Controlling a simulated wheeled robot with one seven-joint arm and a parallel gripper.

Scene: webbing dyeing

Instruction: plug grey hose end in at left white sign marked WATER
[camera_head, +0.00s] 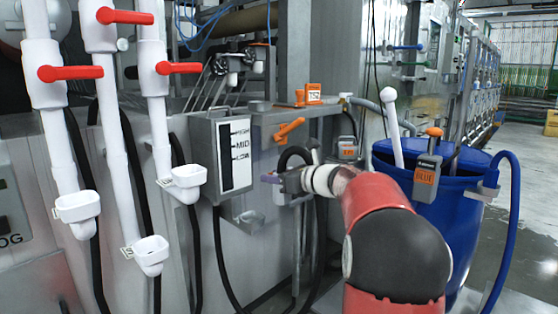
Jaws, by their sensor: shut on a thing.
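My gripper (279,182) is in the middle of the view, at the end of my red and black arm. It is shut on a small greyish-purple piece (268,178) beside the grey machine. The jaws and wrist hide most of this piece, and I cannot tell whether it is a hose end. A dark hose (290,153) loops just above the gripper. A grey hose (369,105) curves behind, with a pale end near the orange fittings. I cannot read a white sign marked WATER; the small white tags by the white cups (77,208) are too small to read.
White pipes with red valve handles (122,16) stand at the left. A level gauge box marked HIGH, MID, LOW (235,155) is left of my gripper. A blue drum (452,205) with a white stick and a BLUE tag stands at the right. Open floor lies beyond it.

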